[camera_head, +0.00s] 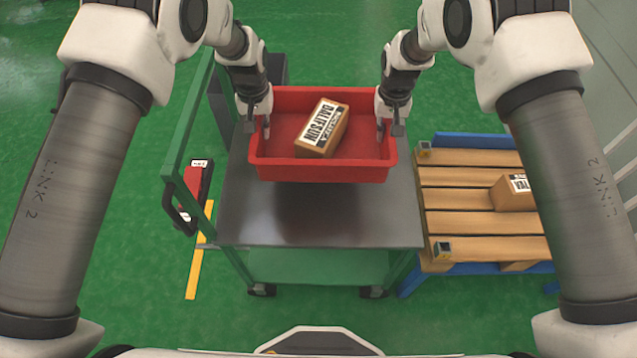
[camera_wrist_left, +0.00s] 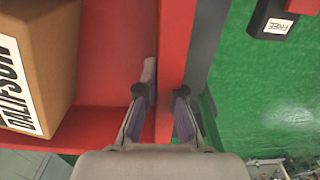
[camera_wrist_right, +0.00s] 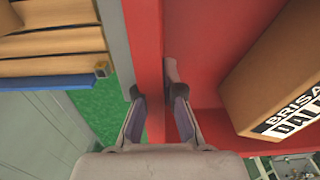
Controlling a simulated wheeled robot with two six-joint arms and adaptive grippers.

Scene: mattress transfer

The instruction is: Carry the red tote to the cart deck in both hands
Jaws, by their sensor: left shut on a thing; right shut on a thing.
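The red tote (camera_head: 320,172) is at the cart, over the grey cart deck (camera_head: 320,222), with a shadow below its front wall. I cannot tell whether it touches the deck. A cardboard box (camera_head: 322,130) with a printed label lies tilted inside it. My left gripper (camera_head: 265,125) is shut on the tote's left wall; the left wrist view shows the fingers (camera_wrist_left: 163,100) on both sides of that red wall (camera_wrist_left: 175,50). My right gripper (camera_head: 381,130) is shut on the right wall; the right wrist view shows its fingers (camera_wrist_right: 155,95) astride the red wall (camera_wrist_right: 148,40).
The green cart handle frame (camera_head: 190,130) rises at the left. A wooden pallet table (camera_head: 470,195) with blue edges stands at the right, bearing another cardboard box (camera_head: 510,195). A red and black item (camera_head: 197,185) is beside the cart's left side. The deck's front part is bare.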

